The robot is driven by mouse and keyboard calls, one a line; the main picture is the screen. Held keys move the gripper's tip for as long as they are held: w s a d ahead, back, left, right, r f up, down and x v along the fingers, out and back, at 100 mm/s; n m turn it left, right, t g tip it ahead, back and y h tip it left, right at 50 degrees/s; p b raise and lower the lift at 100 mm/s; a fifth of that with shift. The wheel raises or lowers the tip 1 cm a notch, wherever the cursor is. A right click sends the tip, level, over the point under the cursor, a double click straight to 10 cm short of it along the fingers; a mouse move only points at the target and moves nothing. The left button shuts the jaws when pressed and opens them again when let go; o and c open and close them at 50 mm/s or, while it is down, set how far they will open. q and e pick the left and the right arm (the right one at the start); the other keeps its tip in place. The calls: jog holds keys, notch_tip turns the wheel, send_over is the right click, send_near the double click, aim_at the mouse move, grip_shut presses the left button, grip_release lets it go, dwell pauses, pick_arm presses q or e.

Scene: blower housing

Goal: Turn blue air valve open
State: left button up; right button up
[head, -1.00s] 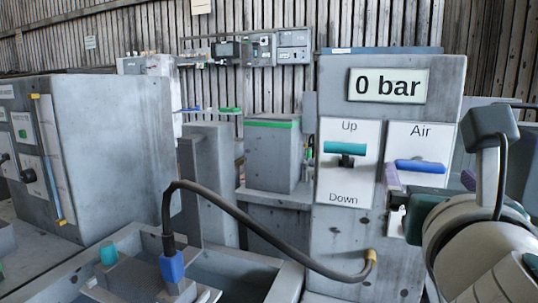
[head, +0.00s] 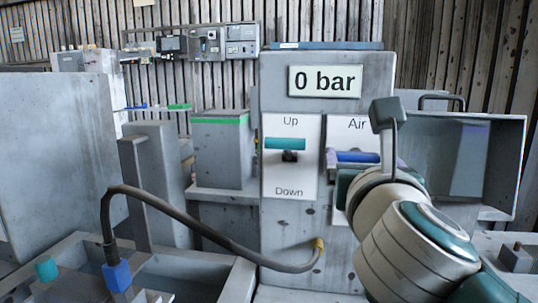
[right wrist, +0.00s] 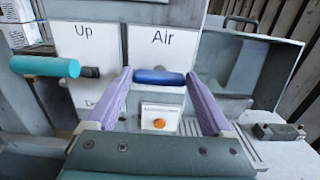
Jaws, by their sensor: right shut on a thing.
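The blue air valve handle (head: 357,156) lies level on the white panel marked Air, on the front of the grey control box (head: 290,225). It also shows in the right wrist view (right wrist: 159,77). My right gripper (right wrist: 158,75) is shut on the handle, with one purple finger at each end of it. In the head view my right arm and wrist cover the lower part of the Air panel. The display above reads 0 bar. My left gripper is not in view.
A teal lever (head: 285,143) on the Up/Down panel sits just left of the Air panel. A black hose (head: 190,225) runs from a blue connector to the box's lower front. An open grey bin (head: 470,150) stands at right.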

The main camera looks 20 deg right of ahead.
jog(key=c, duration=0.4)
jog(key=shift+a+r+n+p, duration=0.1)
jog(key=shift+r+n+p, duration=0.1)
jog(key=shift+n+p, duration=1.5)
jog(key=n+p, duration=0.3)
jog(key=n, duration=0.1)
jog(key=shift+n, duration=0.3)
jog(key=n+p, duration=0.2)
jog(key=n, duration=0.3)
jog(key=shift+w+a+f+p, duration=0.1)
jog(key=shift+f+p, duration=0.15)
jog(key=shift+p, duration=0.15)
jog(key=n+p, duration=0.1)
jog(key=n, duration=0.3)
jog(key=shift+f, duration=0.15)
jog(key=shift+n+p, duration=0.3)
jog(key=shift+n, duration=0.1)
